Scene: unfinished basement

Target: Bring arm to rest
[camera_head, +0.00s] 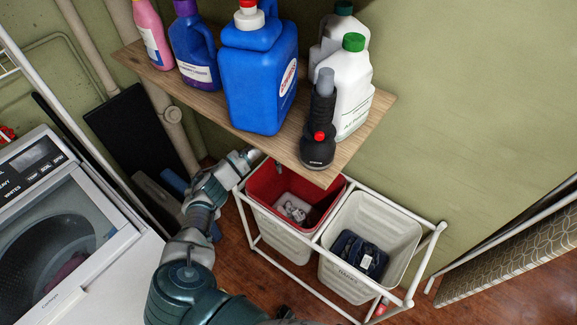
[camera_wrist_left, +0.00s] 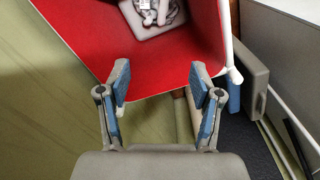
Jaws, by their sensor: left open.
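My left arm (camera_head: 200,215) reaches up from the bottom of the head view towards the shelf. My left gripper (camera_head: 256,160) is at the near edge of the wooden shelf, above the back of the red-lined bin, and the shelf partly hides it. In the left wrist view the left gripper (camera_wrist_left: 160,78) is open, with nothing between its blue-padded fingers. The red inside of the bin (camera_wrist_left: 170,60) lies beyond the fingertips. My right gripper is not in view.
The wooden shelf (camera_head: 365,130) holds several bottles, including a blue jug (camera_head: 255,80) and a dark bottle (camera_head: 320,125). Below stand the red-lined bin (camera_head: 265,185) and a white bin (camera_head: 395,225) in a white frame, both with contents. A washer (camera_head: 60,230) stands left.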

